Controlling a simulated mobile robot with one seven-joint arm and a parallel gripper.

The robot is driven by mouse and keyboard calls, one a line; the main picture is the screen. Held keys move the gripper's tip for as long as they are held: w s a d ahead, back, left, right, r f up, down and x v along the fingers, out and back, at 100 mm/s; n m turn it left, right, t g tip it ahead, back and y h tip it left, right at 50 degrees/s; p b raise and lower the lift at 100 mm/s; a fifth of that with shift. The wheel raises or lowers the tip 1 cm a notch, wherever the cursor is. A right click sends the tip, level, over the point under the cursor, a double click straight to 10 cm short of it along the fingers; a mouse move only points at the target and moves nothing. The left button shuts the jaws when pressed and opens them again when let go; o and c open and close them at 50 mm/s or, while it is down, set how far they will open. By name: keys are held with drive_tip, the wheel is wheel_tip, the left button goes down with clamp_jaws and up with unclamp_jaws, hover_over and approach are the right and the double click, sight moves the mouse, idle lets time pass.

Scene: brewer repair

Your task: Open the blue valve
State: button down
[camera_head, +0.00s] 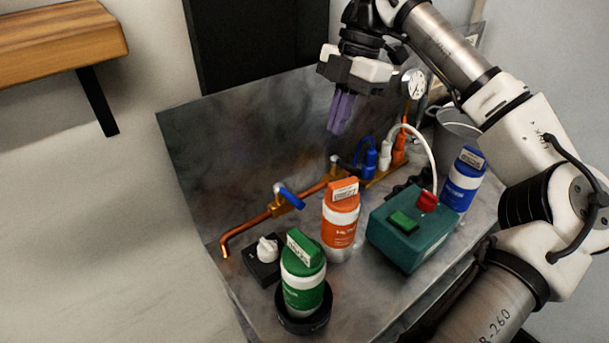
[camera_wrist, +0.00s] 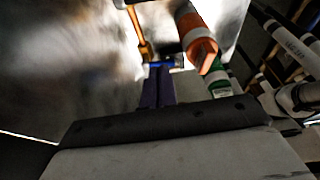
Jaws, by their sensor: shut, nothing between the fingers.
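The blue valve (camera_head: 290,198) has a small blue lever handle on a brass body. It sits on the copper pipe (camera_head: 254,221) near its bent spout end, left of the orange bottle. The handle also shows in the wrist view (camera_wrist: 175,64), just beyond my fingertips in the picture and partly hidden by them. My gripper (camera_head: 336,130) is shut and empty, with its purple fingers pointing down. In the head view it hangs above the back of the counter, up and to the right of the valve and apart from it.
An orange bottle (camera_head: 340,225) and a green bottle (camera_head: 303,280) stand right of and in front of the valve. A teal box (camera_head: 400,240) with red and green buttons and a blue bottle (camera_head: 461,185) are farther right.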

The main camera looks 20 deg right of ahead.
sight(289, 196)
drive_tip(key=shift+f, duration=0.1)
drive_tip(key=s+a+f+p, duration=0.2)
drive_tip(key=a+f, duration=0.4)
drive_tip(key=f, duration=0.4)
drive_tip(key=shift+s+a, duration=0.2)
drive_tip(key=shift+s, duration=0.15)
drive_tip(key=shift+a+f, duration=0.1)
drive_tip(key=shift+a, duration=0.05)
